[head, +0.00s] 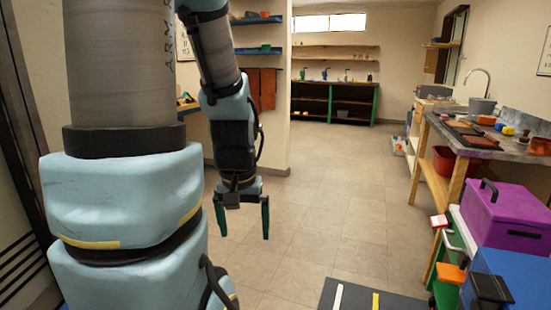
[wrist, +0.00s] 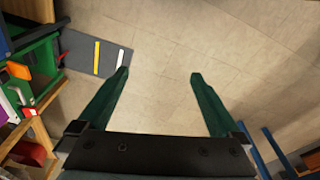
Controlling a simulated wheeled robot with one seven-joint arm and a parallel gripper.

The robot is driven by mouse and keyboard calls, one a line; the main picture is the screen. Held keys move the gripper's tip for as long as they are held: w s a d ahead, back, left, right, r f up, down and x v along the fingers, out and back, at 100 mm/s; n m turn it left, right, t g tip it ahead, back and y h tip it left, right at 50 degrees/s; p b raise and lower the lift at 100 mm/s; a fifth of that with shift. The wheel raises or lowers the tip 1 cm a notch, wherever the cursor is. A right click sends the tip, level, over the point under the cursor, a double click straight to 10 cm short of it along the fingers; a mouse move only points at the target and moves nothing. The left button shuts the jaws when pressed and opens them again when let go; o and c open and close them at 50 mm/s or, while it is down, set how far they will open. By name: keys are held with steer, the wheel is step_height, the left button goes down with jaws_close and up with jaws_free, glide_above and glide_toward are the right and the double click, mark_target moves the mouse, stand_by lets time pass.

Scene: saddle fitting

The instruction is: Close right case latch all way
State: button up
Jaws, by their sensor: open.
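A purple case (head: 508,218) with a black handle stands at the right of the head view. In front of it is a blue case (head: 515,275), with an orange block (head: 451,272) and a black part (head: 491,290) at its near side. I cannot tell for sure which part is the right latch or how far it is closed. The orange block also shows at the left of the wrist view (wrist: 18,70). My gripper (head: 244,228) hangs over open floor, well left of the cases. Its green fingers (wrist: 160,76) are open and empty, touching nothing.
A workbench (head: 470,135) with a tap and trays stands behind the cases. A red-and-white piece (head: 439,221) and a green frame (head: 446,295) are beside the cases. A dark mat (head: 358,295) with white and yellow strips lies on the floor. The middle floor is clear.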

step_height(320, 180, up, 5)
steer(key=p, duration=0.3)
